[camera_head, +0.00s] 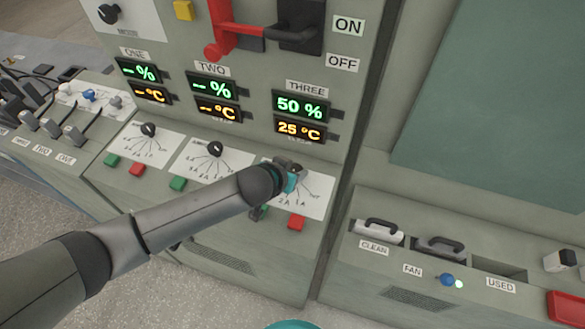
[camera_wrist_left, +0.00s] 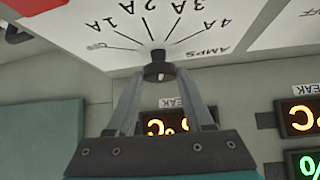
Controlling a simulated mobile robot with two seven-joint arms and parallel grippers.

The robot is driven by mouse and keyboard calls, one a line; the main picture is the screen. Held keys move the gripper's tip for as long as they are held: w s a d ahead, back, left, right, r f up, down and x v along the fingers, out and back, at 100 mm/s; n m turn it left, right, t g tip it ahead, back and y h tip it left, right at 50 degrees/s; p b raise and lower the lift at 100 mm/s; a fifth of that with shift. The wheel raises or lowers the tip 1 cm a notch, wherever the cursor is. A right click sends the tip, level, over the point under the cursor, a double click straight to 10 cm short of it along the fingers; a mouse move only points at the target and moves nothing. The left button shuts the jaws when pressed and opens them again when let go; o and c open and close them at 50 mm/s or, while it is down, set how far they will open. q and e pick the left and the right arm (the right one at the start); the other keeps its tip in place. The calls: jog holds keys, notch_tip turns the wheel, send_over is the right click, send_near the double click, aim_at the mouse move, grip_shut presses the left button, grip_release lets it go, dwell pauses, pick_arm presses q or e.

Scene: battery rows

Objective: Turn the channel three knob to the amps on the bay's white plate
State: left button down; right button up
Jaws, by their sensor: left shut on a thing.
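The channel three knob (camera_wrist_left: 158,70) is a dark knob on a white dial plate (camera_head: 318,184) marked with amp values. My left gripper (camera_head: 292,172) is on it and hides most of it in the head view. In the left wrist view, both fingers (camera_wrist_left: 159,78) close in on the knob from either side. The dial plate (camera_wrist_left: 262,30) there shows 1A, 2A, 3A, 4A and AMPS. I cannot tell which value the knob points to. The channel three displays (camera_head: 300,106) read 50 % and 25 °C. I see no white plate with an amps figure on a bay. My right gripper is out of view.
Knobs for channel one (camera_head: 149,129) and channel two (camera_head: 215,149) stand to the left. A red button (camera_head: 297,222) sits just below the channel three dial. The red-handled switch (camera_head: 232,30) is above. A bench with CLEAN and USED slots (camera_head: 440,246) is at right.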

pick_arm(q)
jog(key=shift+a, duration=0.1)
jog(key=shift+m+g+h+p, duration=0.3)
jog(key=shift+m+h+p, duration=0.2)
jog(key=shift+m+p, duration=0.1)
jog(key=shift+m+g+h, duration=0.4)
jog(key=shift+m+h, duration=0.1)
jog(key=shift+m, duration=0.3)
jog(key=shift+c, duration=1.4)
grip_release()
jog(key=shift+w, duration=0.1)
jog(key=shift+a, duration=0.1)
jog(key=p+v, duration=0.3)
jog(key=v, duration=1.2)
